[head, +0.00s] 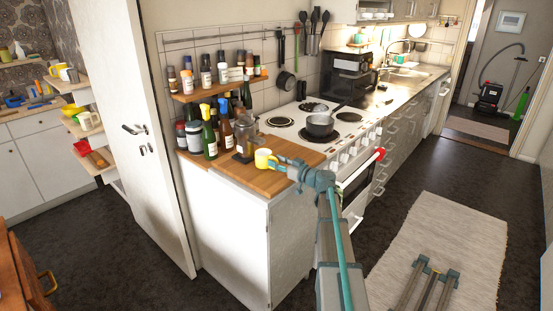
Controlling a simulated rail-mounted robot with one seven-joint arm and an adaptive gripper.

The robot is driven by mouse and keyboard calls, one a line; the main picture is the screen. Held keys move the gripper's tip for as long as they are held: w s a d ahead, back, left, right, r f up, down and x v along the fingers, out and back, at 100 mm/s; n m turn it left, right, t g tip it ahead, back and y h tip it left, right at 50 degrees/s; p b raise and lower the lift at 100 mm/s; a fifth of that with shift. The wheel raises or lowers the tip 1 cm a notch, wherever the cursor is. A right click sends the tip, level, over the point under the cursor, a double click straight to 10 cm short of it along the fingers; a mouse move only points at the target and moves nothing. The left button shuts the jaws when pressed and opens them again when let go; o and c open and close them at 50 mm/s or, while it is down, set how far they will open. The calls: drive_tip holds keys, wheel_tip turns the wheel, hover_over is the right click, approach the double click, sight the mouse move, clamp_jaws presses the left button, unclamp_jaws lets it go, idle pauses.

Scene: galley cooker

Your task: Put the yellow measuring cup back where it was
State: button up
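The yellow measuring cup (263,158) is at the right part of the wooden worktop (285,183), in front of a glass jug-like vessel. My gripper (277,163) reaches in from the right, and its tip is right at the cup's right side. The fingers are too small and overlapped to tell whether they are closed on the cup. I cannot tell whether the cup rests on the wood or is held just above it.
Several bottles (210,135) and dark jars crowd the worktop's left side, under a spice shelf (222,90). A white stove (300,135) with a pot (320,125) adjoins at right. Yellow items, including a mug (68,74), are on shelves at far left. Bare wood lies along the front edge.

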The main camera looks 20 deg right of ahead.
drive_tip(key=b+v, duration=0.2)
drive_tip(key=v, duration=0.8)
drive_tip(key=shift+b, duration=0.4)
drive_tip(key=shift+s, duration=0.1)
